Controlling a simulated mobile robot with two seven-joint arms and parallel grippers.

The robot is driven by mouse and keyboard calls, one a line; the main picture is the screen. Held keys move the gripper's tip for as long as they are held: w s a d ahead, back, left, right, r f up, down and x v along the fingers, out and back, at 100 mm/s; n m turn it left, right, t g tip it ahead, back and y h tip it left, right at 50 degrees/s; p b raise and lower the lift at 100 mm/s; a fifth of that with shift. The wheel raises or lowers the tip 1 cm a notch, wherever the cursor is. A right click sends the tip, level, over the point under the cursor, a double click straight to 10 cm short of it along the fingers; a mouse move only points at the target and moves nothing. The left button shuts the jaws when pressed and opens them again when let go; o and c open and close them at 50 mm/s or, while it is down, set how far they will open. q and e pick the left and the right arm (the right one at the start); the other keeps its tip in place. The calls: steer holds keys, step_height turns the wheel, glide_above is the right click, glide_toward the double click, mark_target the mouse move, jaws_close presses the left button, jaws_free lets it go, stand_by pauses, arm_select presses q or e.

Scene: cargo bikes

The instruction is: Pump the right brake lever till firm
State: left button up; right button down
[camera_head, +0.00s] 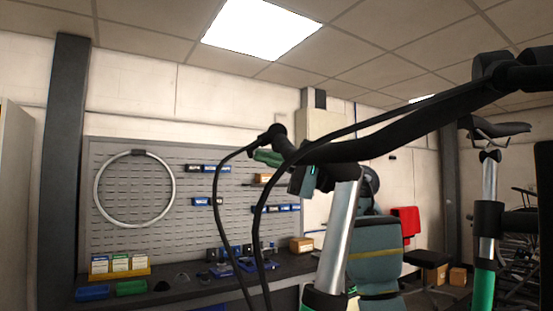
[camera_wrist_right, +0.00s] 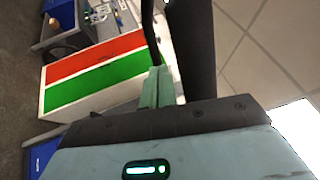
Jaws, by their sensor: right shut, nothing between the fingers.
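The black handlebar (camera_head: 400,135) of a bike runs from the upper right to a silver stem (camera_head: 338,235). Its near grip end (camera_head: 275,132) shows left of the stem. My right gripper (camera_head: 266,158) is just below that end, with its pale green fingers shut and empty. In the right wrist view the shut fingers (camera_wrist_right: 157,86) lie beside a thick black bar (camera_wrist_right: 190,45). A thin black part (camera_wrist_right: 150,35), perhaps the brake lever, meets or passes behind the fingertips; I cannot tell whether they touch. My left gripper is not in view.
Black cables (camera_head: 222,220) hang in loops below the handlebar. A workbench (camera_head: 180,290) with small bins stands behind, under a pegboard (camera_head: 120,225) with a hanging rim (camera_head: 97,190). A red, white and green box (camera_wrist_right: 95,90) shows in the right wrist view.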

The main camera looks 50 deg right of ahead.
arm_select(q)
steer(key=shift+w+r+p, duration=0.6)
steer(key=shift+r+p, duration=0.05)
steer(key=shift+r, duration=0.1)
arm_select(e)
steer(key=shift+w+a+f+n+g+y, duration=0.3)
steer(key=shift+w+a+f+g+y, duration=0.4)
steer(key=shift+w+a, duration=0.25)
steer(key=shift+s, duration=0.1)
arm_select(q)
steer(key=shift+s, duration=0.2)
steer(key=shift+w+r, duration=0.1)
arm_select(e)
steer(key=shift+f, duration=0.1)
